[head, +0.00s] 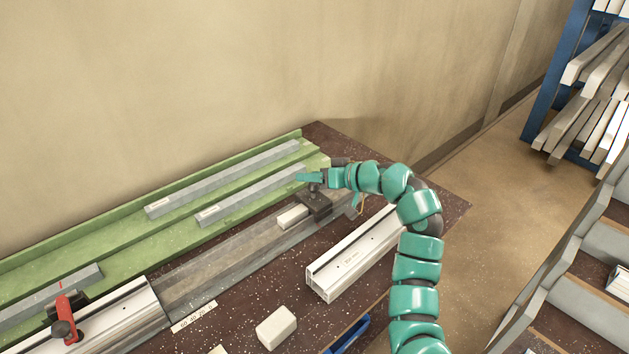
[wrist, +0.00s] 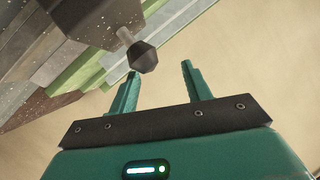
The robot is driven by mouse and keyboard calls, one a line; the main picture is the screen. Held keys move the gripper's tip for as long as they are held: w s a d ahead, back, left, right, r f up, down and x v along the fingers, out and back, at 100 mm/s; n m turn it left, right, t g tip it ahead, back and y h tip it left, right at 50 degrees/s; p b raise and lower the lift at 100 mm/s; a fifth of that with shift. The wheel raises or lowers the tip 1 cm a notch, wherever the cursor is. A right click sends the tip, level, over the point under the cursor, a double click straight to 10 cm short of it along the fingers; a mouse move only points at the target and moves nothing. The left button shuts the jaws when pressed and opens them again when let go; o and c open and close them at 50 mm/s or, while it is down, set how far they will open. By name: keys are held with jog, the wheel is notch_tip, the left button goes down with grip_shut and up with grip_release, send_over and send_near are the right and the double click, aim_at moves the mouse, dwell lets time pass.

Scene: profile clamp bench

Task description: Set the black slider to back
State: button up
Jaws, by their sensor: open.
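The black slider (head: 318,207) is a dark block at the far right end of the grey rail (head: 235,257), beside a pale block. A dark knob on a short grey stem (wrist: 144,57) shows in the wrist view, just past my fingertips and nearer the left finger. My gripper (head: 303,178) is above the slider in the head view, pointing left, and partly covers its top. In the wrist view my gripper (wrist: 160,69) has its two fingers apart, with nothing between them. I cannot tell whether a finger touches the knob.
A red-levered clamp (head: 64,312) sits at the lower left. A white profile (head: 352,255), a pale block (head: 276,327) and a blue item (head: 348,335) lie in front. The wall (head: 200,70) is behind.

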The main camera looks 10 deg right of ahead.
jog(key=s+a+r, duration=0.1)
jog(key=s+r, duration=0.9)
jog(key=s, duration=0.4)
jog(key=shift+a, duration=0.3)
jog(key=shift+r, duration=0.1)
